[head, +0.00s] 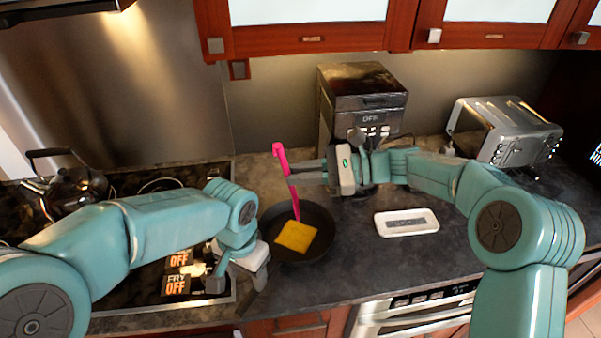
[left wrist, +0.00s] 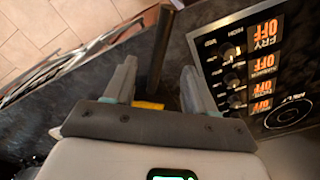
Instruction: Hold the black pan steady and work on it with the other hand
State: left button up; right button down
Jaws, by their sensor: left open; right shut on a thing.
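The black pan (head: 312,251) sits on the dark counter beside the stove, its handle (head: 256,301) pointing towards the front left. A flat yellow square (head: 296,236) is in the pan. A pink utensil (head: 281,160) stands nearly upright, its lower end at the yellow square; I cannot tell whether they are joined. My right gripper (head: 293,175) is shut on the pink utensil above the pan. My left gripper (head: 236,282) is open by the pan's handle. In the left wrist view the handle (left wrist: 158,50) shows between the spread fingers (left wrist: 158,84); contact cannot be told.
A stove with knobs and OFF labels (head: 178,260) and a dark kettle (head: 72,188) are on the left. A white tray (head: 432,230) lies right of the pan. A coffee machine (head: 362,88) and a toaster (head: 505,130) stand at the back. The counter's front right is clear.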

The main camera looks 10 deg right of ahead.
aim_at(251, 294)
pick_arm(q)
notch_tip(251, 294, down, 8)
jog(key=shift+a+f, duration=0.1)
jog(key=shift+f, duration=0.35)
grip_shut()
dwell(0.4)
